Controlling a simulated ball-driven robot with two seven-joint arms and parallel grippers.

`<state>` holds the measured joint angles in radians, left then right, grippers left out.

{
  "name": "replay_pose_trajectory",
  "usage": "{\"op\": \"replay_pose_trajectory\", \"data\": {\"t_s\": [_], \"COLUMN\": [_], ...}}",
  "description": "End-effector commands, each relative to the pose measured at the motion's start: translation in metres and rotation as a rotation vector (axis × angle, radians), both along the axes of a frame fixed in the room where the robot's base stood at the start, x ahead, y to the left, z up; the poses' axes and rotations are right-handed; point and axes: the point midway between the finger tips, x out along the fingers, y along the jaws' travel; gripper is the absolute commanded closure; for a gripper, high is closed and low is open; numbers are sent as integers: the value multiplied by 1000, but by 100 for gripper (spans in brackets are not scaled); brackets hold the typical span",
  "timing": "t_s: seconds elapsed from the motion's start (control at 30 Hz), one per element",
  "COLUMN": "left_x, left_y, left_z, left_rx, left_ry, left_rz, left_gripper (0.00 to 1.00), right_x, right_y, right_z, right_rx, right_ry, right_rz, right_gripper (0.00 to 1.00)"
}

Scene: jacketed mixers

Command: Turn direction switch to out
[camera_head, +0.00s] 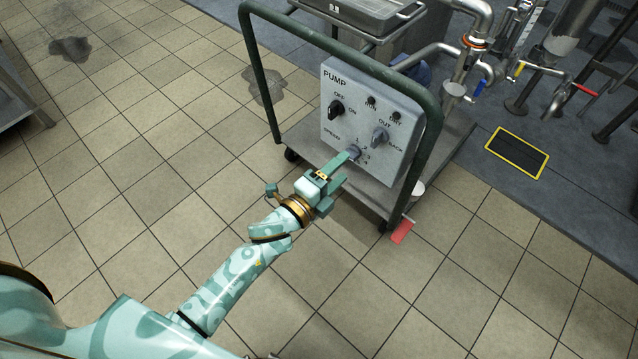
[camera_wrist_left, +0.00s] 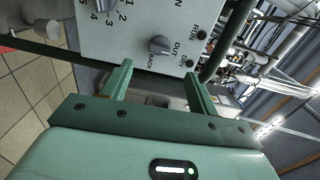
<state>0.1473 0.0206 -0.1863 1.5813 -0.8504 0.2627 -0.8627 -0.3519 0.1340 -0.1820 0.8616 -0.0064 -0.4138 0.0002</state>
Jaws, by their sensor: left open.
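The direction switch (camera_head: 379,136) is a grey knob on the pump's grey control panel (camera_head: 336,79), between the OUT and BACK labels. Which label it points at is too small to tell. The wrist view shows the switch (camera_wrist_left: 160,46) ahead of the fingers, apart from them and roughly in line with the gap between them. My left gripper (camera_head: 345,168) is open and empty in front of the panel's lower part, and its fingers (camera_wrist_left: 158,73) frame the gap in the wrist view. In the head view it overlaps the area by the speed dial (camera_head: 353,153). My right gripper is not in view.
A black off/on switch (camera_head: 336,108) sits left of the direction switch, with two small lamps above. A dark green cart frame (camera_head: 432,130) surrounds the panel. Pipes and valves (camera_head: 462,75) stand behind at right. The tiled floor (camera_head: 170,140) is mostly clear.

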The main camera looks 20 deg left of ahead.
Motion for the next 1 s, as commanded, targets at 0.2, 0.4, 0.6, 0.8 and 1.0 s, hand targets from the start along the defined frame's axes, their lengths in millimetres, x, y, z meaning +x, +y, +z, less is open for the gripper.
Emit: {"op": "replay_pose_trajectory", "data": {"t_s": [0.2,0.4,0.6,0.8,1.0], "left_x": [-39,-50,-50,-50,-52], "left_y": [14,19,19,18,24], "left_z": [1,-1,-1,-1,-2], "left_rx": [0,-1,0,0,-7], "left_ry": [0,0,1,1,25], "left_rz": [0,0,0,0,25], "left_gripper": [40,40,40,40,40], "right_x": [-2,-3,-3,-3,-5], "right_y": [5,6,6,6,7], "right_z": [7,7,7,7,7], "right_rx": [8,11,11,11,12], "right_ry": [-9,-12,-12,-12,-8], "right_rz": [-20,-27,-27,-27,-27], "right_gripper": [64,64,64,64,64]}}
